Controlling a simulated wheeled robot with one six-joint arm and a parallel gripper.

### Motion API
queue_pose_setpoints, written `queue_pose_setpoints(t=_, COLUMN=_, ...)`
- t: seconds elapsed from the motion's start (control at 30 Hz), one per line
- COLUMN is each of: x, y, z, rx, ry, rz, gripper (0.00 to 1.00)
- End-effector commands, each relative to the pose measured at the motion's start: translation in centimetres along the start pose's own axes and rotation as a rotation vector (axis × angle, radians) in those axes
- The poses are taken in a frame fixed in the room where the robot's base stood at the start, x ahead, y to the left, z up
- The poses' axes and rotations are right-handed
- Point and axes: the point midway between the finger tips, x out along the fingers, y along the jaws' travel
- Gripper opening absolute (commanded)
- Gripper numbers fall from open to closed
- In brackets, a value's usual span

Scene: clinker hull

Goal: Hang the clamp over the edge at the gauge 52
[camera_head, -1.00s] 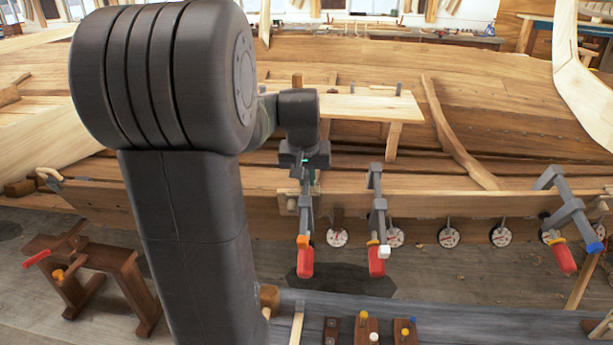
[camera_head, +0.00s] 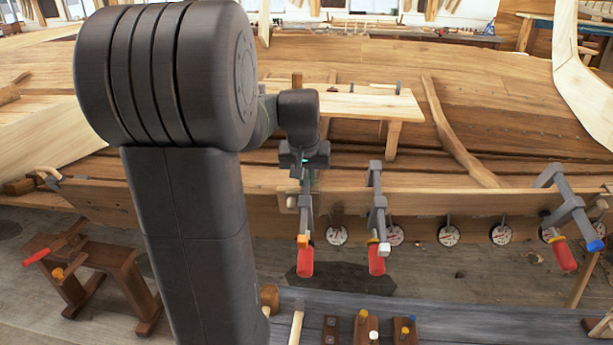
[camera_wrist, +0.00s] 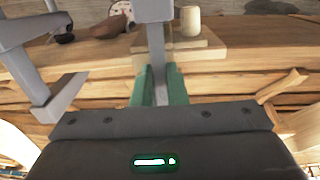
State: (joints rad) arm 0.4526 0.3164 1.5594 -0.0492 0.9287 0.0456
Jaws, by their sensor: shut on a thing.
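My gripper (camera_head: 305,176) is shut on a grey bar clamp (camera_head: 306,213) with a red handle and an orange tip. The clamp hangs upright at the plank's top edge (camera_head: 425,192); whether it rests on the edge is unclear. In the wrist view the green fingers (camera_wrist: 161,86) close on the clamp's grey bar (camera_wrist: 156,45). A white-tipped clamp (camera_head: 378,210) hangs just right of it, and a blue-tipped clamp (camera_head: 567,207) hangs further right. Round gauges, such as the leftmost dial (camera_head: 336,236), line the plank's lower side. Their numbers are too small to read.
A light wooden bench (camera_head: 365,104) stands behind the gripper inside the hull. A curved rib (camera_head: 455,140) lies right of it. A brown wooden stand (camera_head: 100,270) is at the left. A grey bench (camera_head: 470,314) with small blocks is in front. The edge between the right-hand clamps is clear.

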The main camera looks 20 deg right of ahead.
Motion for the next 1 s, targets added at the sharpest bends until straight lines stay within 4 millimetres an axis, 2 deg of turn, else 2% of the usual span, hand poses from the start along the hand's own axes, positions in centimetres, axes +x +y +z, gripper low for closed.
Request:
queue_pose_setpoints(t=0.7, x=-0.12, y=0.02, z=0.32, rx=0.0, ry=0.003, rz=0.001, gripper=0.0)
queue_pose_setpoints(t=0.73, x=-0.12, y=0.02, z=0.3, rx=0.0, ry=0.003, rz=0.001, gripper=0.18)
queue_pose_setpoints(t=0.83, x=-0.1, y=0.01, z=0.32, rx=0.0, ry=0.002, rz=0.0, gripper=0.38)
queue_pose_setpoints(t=1.0, x=-0.05, y=0.01, z=0.35, rx=0.0, ry=0.001, rz=0.0, gripper=0.38)
